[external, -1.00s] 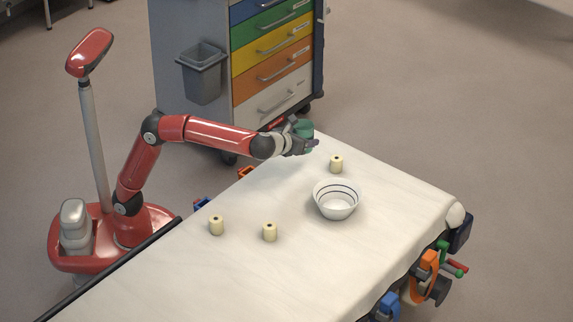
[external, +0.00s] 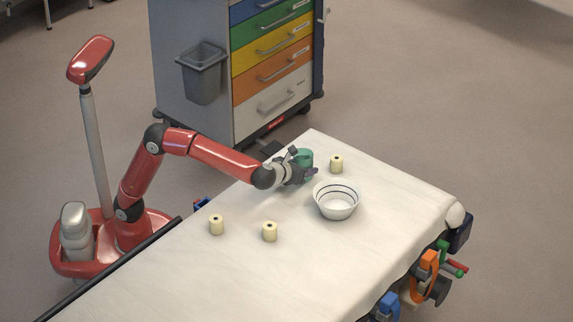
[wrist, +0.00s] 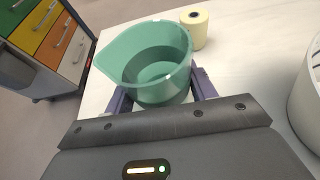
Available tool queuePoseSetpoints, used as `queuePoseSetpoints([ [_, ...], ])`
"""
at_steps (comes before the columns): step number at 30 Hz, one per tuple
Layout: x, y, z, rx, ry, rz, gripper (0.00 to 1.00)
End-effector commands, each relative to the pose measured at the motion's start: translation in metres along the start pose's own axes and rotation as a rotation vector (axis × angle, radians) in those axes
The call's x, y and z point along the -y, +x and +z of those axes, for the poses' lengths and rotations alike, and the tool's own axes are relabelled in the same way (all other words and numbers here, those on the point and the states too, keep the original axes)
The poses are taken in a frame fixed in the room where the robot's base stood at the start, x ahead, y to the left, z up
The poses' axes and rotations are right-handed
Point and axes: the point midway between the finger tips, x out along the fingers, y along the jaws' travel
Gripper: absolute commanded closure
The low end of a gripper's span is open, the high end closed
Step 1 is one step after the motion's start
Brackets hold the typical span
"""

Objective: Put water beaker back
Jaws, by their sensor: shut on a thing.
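The water beaker is a green cup with a pouring lip (wrist: 150,62), seen from above in the wrist view. It also shows in the external view (external: 305,157), partly hidden by my gripper. My gripper (external: 302,168) is shut on the beaker, with a purple finger on each side of it in the wrist view. The beaker is upright, over the far end of the white-covered stretcher (external: 150,290). I cannot tell whether its base touches the sheet.
A white bowl with dark rings (external: 336,201) stands close to the right of my gripper. A cream roll (external: 336,164) stands just beyond the beaker; two more (external: 216,225) (external: 270,231) stand nearer. A drawer cart (external: 205,100) with a grey bin stands behind the stretcher.

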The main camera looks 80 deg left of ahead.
Motion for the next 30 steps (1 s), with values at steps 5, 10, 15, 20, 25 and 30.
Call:
queuePoseSetpoints([
  [5, 0.0, 0.001, -0.003, 0.0, 0.0, 0.0, 0.71],
  [10, 0.0, 0.001, -0.003, 0.0, 0.0, 0.0, 0.25],
  [15, 0.0, 0.001, -0.003, 0.0, 0.0, 0.001, 0.23],
  [20, 0.0, 0.0, -0.001, 0.0, -0.001, 0.0, 0.23],
  [25, 0.001, -0.019, 0.001, 0.0, 0.0, -0.004, 0.23],
  [30, 0.001, -0.057, 0.001, -0.001, -0.001, -0.004, 0.23],
])
